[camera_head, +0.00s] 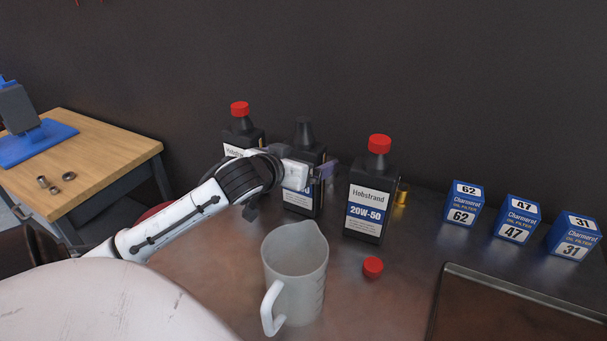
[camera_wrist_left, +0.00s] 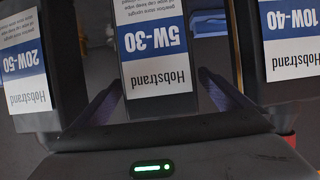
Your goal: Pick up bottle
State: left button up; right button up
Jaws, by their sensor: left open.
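Three black oil bottles with white and blue labels stand upright in a row on the metal bench. The middle bottle, 5W-30 (camera_head: 304,133), shows a bare black neck without a cap. In the left wrist view the 5W-30 bottle (camera_wrist_left: 157,50) appears upside down, between my spread fingers. My left gripper (camera_head: 318,172) is open at the middle bottle's upper body; it also shows in the wrist view (camera_wrist_left: 160,92). I cannot tell whether the fingers touch it. My right gripper is not in view.
The red-capped 20W-50 bottle (camera_head: 370,190) stands close right, another red-capped bottle (camera_head: 240,125) close left. A clear jug (camera_head: 300,268) and loose red cap (camera_head: 373,267) are in front. Filter boxes (camera_head: 516,219) and a tray (camera_head: 520,295) are at right.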

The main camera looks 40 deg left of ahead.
pick_arm(q)
jog(key=c, duration=1.6)
jog(key=shift+w+r, duration=0.1)
jog(key=shift+r, duration=0.1)
jog(key=c, duration=0.5)
